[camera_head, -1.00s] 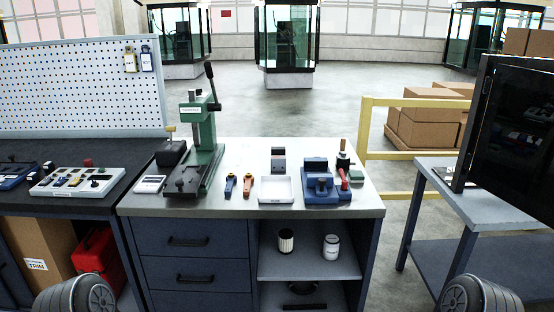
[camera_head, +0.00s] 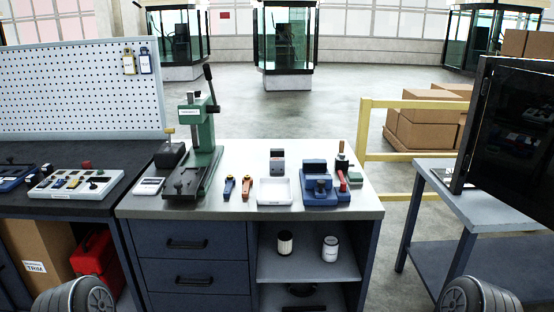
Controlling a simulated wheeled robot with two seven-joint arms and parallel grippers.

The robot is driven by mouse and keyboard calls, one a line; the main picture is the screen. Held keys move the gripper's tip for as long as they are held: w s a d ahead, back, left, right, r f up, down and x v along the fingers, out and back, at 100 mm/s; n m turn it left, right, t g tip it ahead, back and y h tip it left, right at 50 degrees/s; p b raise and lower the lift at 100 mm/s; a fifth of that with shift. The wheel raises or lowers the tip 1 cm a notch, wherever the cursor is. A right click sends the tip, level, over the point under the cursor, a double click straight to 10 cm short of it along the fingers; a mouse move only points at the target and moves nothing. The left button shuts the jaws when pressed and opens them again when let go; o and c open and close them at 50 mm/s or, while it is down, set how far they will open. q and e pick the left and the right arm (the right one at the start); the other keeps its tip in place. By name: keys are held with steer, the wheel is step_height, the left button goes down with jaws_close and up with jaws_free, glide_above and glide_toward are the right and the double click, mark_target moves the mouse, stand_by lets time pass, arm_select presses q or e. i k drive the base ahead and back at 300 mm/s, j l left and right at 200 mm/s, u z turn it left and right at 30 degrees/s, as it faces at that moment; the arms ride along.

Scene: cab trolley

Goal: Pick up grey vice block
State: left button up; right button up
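A small grey block (camera_head: 277,162) stands upright at the back middle of the metal-topped bench (camera_head: 235,203), behind a white tray (camera_head: 274,191). It looks dark on top and lighter on its front; I cannot tell for sure that it is the vice block. A blue vice-like fixture (camera_head: 320,190) sits to the right of the tray. My grippers are not in view. Only rounded parts of my arms show in the bottom left and bottom right corners, well short of the bench top.
A green press (camera_head: 203,145) with a tall lever stands left of the block. An orange-handled tool (camera_head: 248,187) and a blue one (camera_head: 229,186) lie between. A red-handled tool (camera_head: 342,180) is at the right. The bench's front strip is clear.

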mark_target(277, 164)
steer(key=i+u, duration=0.15)
steer(key=i, duration=0.5)
steer(key=l+u, duration=0.1)
steer(key=u, duration=1.1)
